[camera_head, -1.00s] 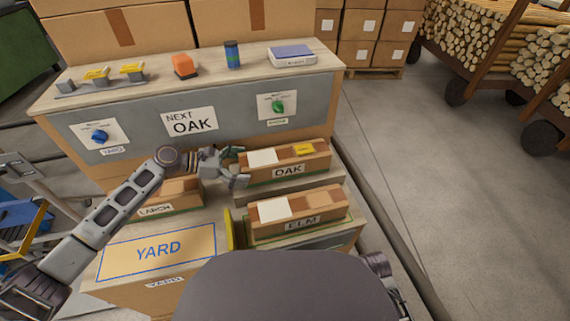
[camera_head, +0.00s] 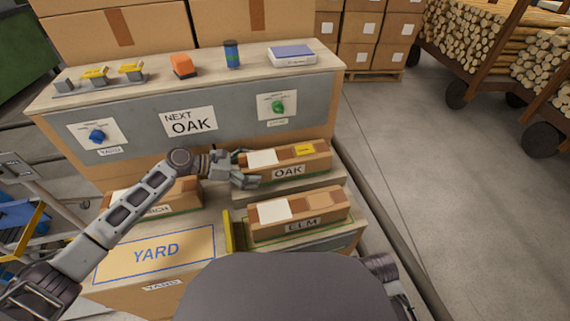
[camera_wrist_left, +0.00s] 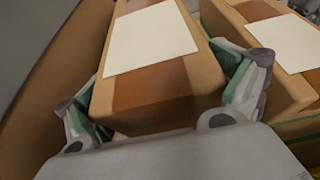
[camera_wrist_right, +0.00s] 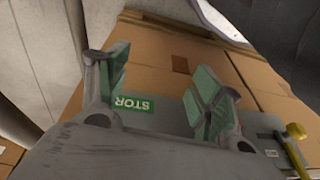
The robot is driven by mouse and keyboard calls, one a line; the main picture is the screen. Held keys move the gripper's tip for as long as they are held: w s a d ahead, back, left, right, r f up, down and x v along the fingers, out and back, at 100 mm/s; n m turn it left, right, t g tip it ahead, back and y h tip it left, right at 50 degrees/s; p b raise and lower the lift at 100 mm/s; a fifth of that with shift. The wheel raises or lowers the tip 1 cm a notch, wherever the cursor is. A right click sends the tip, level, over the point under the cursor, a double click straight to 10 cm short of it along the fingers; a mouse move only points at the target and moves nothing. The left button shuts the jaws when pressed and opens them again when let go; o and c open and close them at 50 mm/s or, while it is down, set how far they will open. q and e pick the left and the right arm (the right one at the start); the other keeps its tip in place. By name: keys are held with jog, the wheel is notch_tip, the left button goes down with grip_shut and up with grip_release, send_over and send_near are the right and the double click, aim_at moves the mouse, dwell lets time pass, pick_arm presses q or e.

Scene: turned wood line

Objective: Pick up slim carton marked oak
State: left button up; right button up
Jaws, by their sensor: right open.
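The slim carton marked OAK (camera_head: 310,163) lies on a raised support, with a white sheet and a yellow label on top. My left gripper (camera_head: 241,168) is at its left end. In the left wrist view the fingers of the left gripper (camera_wrist_left: 165,105) stand spread on both sides of the carton (camera_wrist_left: 160,85); the right pad looks very close to its side, and contact is hard to tell. My right gripper (camera_wrist_right: 165,105) is open and empty in the right wrist view.
The ELM carton (camera_head: 325,213) lies just in front of the OAK one. A third carton (camera_head: 180,195) is partly behind my left arm. A YARD panel (camera_head: 160,252) is at front left. A NEXT OAK sign (camera_head: 190,122) is on the bench front.

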pick_arm(q)
jog(key=c, duration=0.7)
jog(key=shift+c, duration=1)
pick_arm(e)
jog(key=shift+w+r, duration=0.1)
jog(key=shift+w, duration=0.15)
pick_arm(q)
jog(key=shift+r, duration=0.1)
jog(key=shift+r+p, duration=0.3)
jog(key=shift+r, duration=0.25)
jog(key=shift+c, duration=0.9)
notch_tip(320, 180, up, 14)
jog(key=p, duration=0.4)
jog(key=shift+f, duration=0.15)
jog(key=shift+c, duration=0.7)
notch_tip(320, 180, up, 13)
jog(key=p, duration=0.3)
pick_arm(e)
jog(key=s+d+f, duration=0.1)
jog(key=d+f, duration=0.1)
jog(key=f, duration=0.6)
jog(key=s+d+f+h, duration=0.1)
jog(key=d+f, duration=0.1)
jog(key=f, duration=0.6)
jog(key=shift+s+f, duration=0.35)
jog(key=shift+s, duration=0.05)
